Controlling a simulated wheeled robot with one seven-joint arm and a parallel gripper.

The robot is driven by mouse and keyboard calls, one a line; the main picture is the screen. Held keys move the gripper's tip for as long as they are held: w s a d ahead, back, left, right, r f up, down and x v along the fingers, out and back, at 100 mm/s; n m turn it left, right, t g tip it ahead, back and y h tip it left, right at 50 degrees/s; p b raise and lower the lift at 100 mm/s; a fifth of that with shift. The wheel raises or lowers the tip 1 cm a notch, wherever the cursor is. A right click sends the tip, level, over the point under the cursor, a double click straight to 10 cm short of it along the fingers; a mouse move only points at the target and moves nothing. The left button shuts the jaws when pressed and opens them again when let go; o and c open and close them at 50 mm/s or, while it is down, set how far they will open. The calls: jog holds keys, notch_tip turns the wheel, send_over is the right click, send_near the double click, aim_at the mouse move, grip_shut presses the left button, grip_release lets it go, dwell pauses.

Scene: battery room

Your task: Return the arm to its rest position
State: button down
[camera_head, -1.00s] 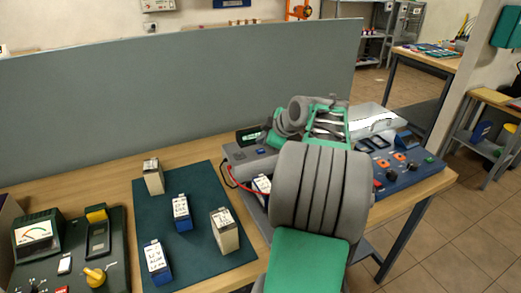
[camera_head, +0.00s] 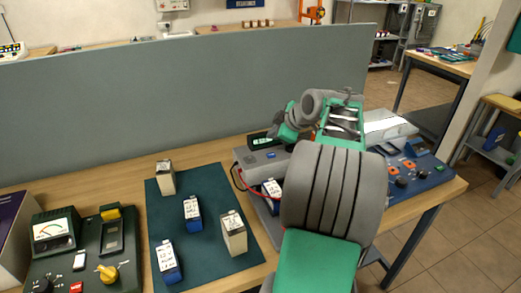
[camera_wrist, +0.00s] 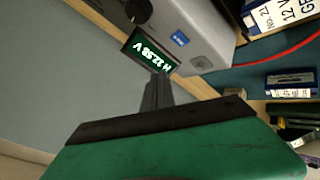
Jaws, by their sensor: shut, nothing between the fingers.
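My arm, grey and green, reaches over the bench in the head view, with its end folded toward the left above a grey device (camera_head: 246,157). In the wrist view my gripper (camera_wrist: 156,88) is shut and empty, its dark fingers together. The fingertips appear close to the device's lit display (camera_wrist: 150,53), reading about 12.58 V; I cannot tell whether they touch. The grey casing (camera_wrist: 195,30) fills the top of that view. The fingertips cannot be made out in the head view.
Several batteries, such as a blue one (camera_head: 193,212), stand on a dark green mat (camera_head: 215,262). A meter panel (camera_head: 120,268) lies at left, a blue control panel (camera_head: 425,178) at right. A grey partition (camera_head: 150,100) stands behind. A red cable (camera_wrist: 275,57) runs near the device.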

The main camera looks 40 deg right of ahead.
jog(key=a+f+m+g+y, duration=0.1)
jog(key=a+f+m+g, duration=0.15)
jog(key=a, duration=1.75)
jog(key=s+a+f+m+g, duration=0.1)
jog(key=s+a+f+m, duration=0.1)
jog(key=s+a, duration=0.6)
jog(key=s+a+f+m+g, duration=0.2)
jog(key=s+a+f, duration=0.3)
jog(key=s+a, duration=0.3)
jog(key=shift+s+m+p, duration=0.35)
jog(key=shift+m+p, duration=0.1)
jog(key=shift+m, duration=0.2)
jog(key=shift+g, duration=0.25)
